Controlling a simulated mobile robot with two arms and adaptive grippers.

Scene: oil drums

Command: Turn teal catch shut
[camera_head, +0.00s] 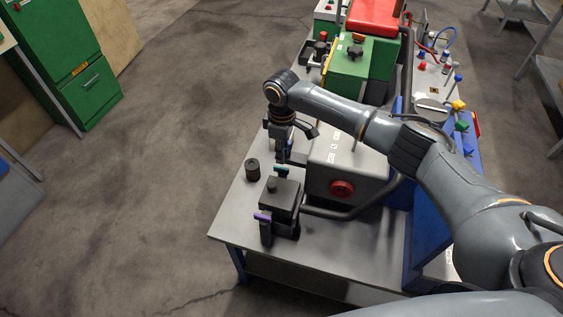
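The teal catch (282,169) is a small teal handle at the back edge of a dark block (284,194) near the front of the grey workbench. My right gripper (284,154) points down just behind and above the teal catch. Its fingertips are close to the catch. I cannot tell whether they touch it, or whether the fingers are open or shut, because they are small and dark against dark parts. My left gripper is not in view.
A purple handle (262,217) sits at the block's front. A black cylinder (253,170) stands to its left. A grey housing with a red knob (342,189) is to the right. Green and red machines (359,66) fill the bench behind. Open floor (130,210) lies left.

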